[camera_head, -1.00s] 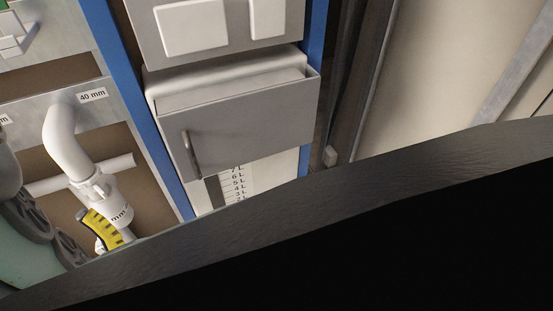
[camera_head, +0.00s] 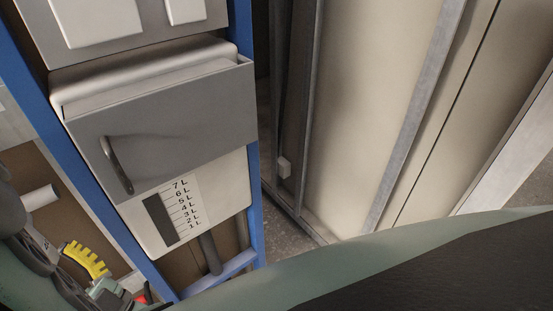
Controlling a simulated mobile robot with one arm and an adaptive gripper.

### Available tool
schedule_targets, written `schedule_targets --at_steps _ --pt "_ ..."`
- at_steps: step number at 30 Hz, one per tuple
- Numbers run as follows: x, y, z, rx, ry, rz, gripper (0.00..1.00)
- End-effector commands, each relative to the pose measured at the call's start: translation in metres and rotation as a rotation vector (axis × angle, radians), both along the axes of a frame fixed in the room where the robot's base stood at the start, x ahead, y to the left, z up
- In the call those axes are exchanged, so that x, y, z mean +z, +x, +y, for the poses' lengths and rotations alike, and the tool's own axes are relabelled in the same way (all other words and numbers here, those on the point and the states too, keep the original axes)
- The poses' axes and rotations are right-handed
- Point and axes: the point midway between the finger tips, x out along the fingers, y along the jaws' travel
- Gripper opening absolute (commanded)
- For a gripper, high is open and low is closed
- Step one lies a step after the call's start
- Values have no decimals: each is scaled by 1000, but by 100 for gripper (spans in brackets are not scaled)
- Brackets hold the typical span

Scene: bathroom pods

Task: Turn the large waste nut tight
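My gripper (camera_head: 88,262) shows only in part at the lower left edge, beside dark round arm joints. A yellow ribbed finger piece stands out on it, with a pale green part below. Whether its fingers are open or shut cannot be made out, and I see nothing held. The large waste nut cannot be made out in this view. The end of a white horizontal pipe (camera_head: 40,197) shows at the left, in front of a brown recess. The bent 40 mm waste pipe is out of view.
A white cistern (camera_head: 130,235) with a grey front panel (camera_head: 170,125) and litre scale stands in a blue frame (camera_head: 75,165) right of my gripper. A small red thing (camera_head: 142,298) lies low by the frame. Beige wall panels (camera_head: 375,110) stand at right; floor shows between.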

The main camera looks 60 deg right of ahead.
Motion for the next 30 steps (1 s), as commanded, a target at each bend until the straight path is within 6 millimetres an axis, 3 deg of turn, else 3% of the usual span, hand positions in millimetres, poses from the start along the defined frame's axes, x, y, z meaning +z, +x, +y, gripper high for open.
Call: schedule_targets --at_steps 3,12,26,27,30 --pt "24 18 4 -1 0 -7 37" --pt "56 52 11 0 0 -1 37" --pt "62 61 13 1 0 1 37" --pt "62 61 13 1 0 1 40" --pt "62 61 13 1 0 1 30"
